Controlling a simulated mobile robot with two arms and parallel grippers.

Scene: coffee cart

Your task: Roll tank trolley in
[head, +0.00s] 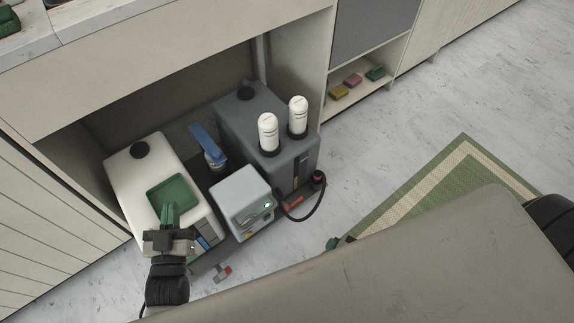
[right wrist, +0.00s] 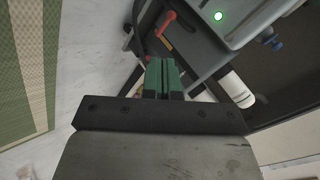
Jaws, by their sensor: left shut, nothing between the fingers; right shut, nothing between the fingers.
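The tank trolley, with a dark low base (head: 204,262), stands partly inside the open bay under the counter, its front out over the floor. It carries a white tank (head: 130,172), a dark grey tank (head: 244,112) and a light grey box (head: 240,200) with a green light. The box also shows in the right wrist view (right wrist: 222,22). My left gripper (head: 169,212) is shut and empty, over the front of the white tank by its green panel (head: 176,188); contact is unclear. My right gripper (right wrist: 163,78) is shut and empty, before the trolley's front near a red lever (right wrist: 165,28).
A black hose (head: 312,212) loops out at the trolley's front right. The bay's right wall (head: 300,75) is close beside the grey tank. A green mat (head: 420,195) lies on the floor at right.

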